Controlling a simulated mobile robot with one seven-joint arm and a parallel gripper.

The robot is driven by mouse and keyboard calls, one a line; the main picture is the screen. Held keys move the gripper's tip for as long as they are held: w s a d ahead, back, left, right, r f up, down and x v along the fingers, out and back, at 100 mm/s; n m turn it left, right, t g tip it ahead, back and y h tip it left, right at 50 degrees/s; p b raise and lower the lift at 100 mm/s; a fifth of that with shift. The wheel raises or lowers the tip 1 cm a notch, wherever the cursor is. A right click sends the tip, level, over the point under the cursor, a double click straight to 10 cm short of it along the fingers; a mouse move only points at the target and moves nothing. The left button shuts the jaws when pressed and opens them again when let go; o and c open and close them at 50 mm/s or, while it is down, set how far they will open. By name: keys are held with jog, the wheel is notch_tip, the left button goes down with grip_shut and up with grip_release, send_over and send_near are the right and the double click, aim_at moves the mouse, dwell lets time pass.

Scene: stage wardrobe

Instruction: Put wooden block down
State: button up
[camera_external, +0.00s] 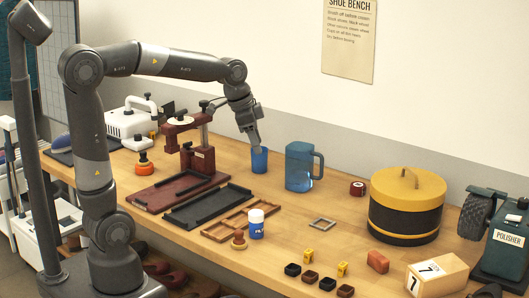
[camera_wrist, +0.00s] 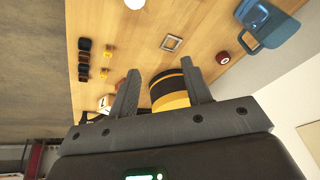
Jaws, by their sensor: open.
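A pale wooden block (camera_external: 437,278) marked with a black 7 rests on the bench at the front right. A smaller reddish-brown block (camera_external: 377,262) lies to its left; I cannot tell which one the task names. In the wrist view, a pale piece (camera_wrist: 102,103) that looks like the marked block shows partly behind the left finger.
A blue pitcher (camera_external: 300,167) stands right of the cup. A yellow-and-black round box (camera_external: 405,207) and a green polisher (camera_external: 507,240) stand at the right. A dark red press (camera_external: 187,150) stands left.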

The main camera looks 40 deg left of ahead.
jog(key=s+a+f+n+t+y, duration=0.1)
jog(key=s+a+n, duration=0.4)
jog(key=s+a, duration=0.3)
jog(key=s+a+f+n+t+y, duration=0.1)
jog(key=s+a+f+n, duration=0.1)
jog(key=s+a+n, duration=0.3)
jog(key=s+a, duration=0.3)
jog(key=shift+s+a+f, duration=0.15)
jog(key=shift+f, duration=0.15)
